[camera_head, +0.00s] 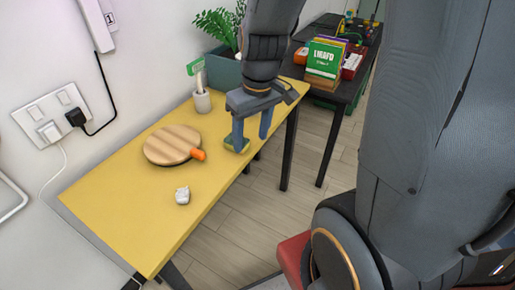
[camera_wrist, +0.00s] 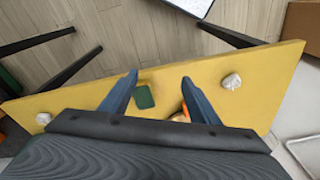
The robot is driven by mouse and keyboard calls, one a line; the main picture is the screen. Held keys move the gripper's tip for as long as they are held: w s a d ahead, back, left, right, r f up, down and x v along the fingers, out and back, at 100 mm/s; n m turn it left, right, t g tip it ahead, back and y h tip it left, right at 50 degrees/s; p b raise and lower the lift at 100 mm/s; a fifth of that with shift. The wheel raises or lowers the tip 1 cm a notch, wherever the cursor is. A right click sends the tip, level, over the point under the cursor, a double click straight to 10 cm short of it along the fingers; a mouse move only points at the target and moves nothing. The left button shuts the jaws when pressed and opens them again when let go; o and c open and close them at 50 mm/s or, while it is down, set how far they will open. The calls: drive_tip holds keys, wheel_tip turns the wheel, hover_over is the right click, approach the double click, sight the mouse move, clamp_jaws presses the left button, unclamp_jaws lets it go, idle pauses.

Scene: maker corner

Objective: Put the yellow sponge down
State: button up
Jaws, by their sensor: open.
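The yellow sponge shows a green top and a thin yellow side in the head view (camera_head: 231,147). It appears to lie flat on the yellow table (camera_head: 110,210), near its right-hand edge. My gripper (camera_head: 251,143) is open above the sponge, fingers pointing down. The two fingers also show wide apart in the wrist view (camera_wrist: 159,77). One finger partly covers the sponge in the head view.
A round wooden board (camera_head: 171,144) with an orange object (camera_head: 198,154) at its edge lies left of the sponge. A small white object (camera_head: 182,195) sits nearer the front. The table's front part is clear.

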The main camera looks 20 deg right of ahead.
drive_tip(key=s+m, duration=0.1)
drive_tip(key=s, duration=0.1)
drive_tip(key=s+m, duration=0.2)
drive_tip(key=s, duration=0.1)
drive_tip(key=shift+s+a+f+h, duration=0.15)
drive_tip(key=shift+s+f+h, duration=0.2)
drive_tip(key=shift+h, duration=0.05)
drive_tip(key=shift+c, duration=0.3)
idle(0.4)
